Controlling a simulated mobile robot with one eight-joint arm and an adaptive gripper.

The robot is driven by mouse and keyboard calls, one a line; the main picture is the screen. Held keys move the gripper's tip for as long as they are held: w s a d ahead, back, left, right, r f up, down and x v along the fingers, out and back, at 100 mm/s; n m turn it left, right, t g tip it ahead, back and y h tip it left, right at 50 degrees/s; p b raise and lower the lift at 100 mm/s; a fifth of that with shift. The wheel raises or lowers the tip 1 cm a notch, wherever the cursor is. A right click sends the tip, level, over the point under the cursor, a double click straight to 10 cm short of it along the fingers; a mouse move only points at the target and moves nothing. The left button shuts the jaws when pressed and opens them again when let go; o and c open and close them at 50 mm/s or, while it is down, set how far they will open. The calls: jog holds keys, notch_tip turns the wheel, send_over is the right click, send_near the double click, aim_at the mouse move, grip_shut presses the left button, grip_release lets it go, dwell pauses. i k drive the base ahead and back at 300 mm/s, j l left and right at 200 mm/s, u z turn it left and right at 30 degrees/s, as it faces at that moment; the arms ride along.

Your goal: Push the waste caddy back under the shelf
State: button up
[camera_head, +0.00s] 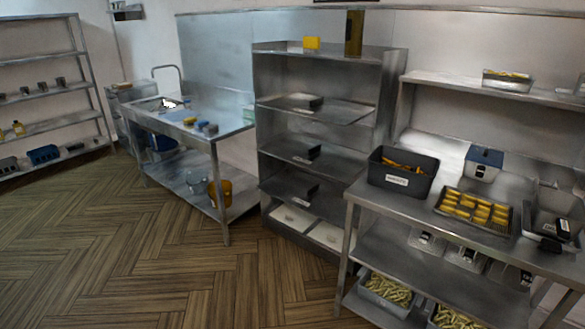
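A dark grey open bin (388,184) with a white label, its print too small to read, stands upright at the left end of the right-hand steel counter. It holds orange-yellow pieces and looks most like the waste caddy, though I cannot be sure. A steel wall shelf (437,80) runs above and behind this counter. The bin stands near the counter's left front, and I cannot tell how far it sits out from under the shelf. My gripper is not in view.
A tray (442,211) of yellow pieces, a blue-and-white box (483,163) and a steel container (541,240) share the counter. A tall steel rack (266,130) stands to the left, then a prep table (226,145). The wooden floor (130,255) in front is clear.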

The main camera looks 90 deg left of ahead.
aim_at(410, 174)
jog(key=u, duration=2.5)
jog(key=i+j+z, duration=0.15)
jog(key=i+j, duration=0.3)
jog(key=i+j+z, duration=0.15)
jog(key=i+j, duration=0.35)
jog(key=i, duration=0.2)
jog(key=i+j+z, duration=0.15)
jog(key=i+j, duration=0.35)
jog(key=i+j+z, duration=0.1)
jog(key=i+j, duration=0.4)
jog(key=j, duration=0.2)
jog(key=i+j+z, duration=0.15)
jog(key=i+j, duration=0.3)
jog(key=j, duration=0.2)
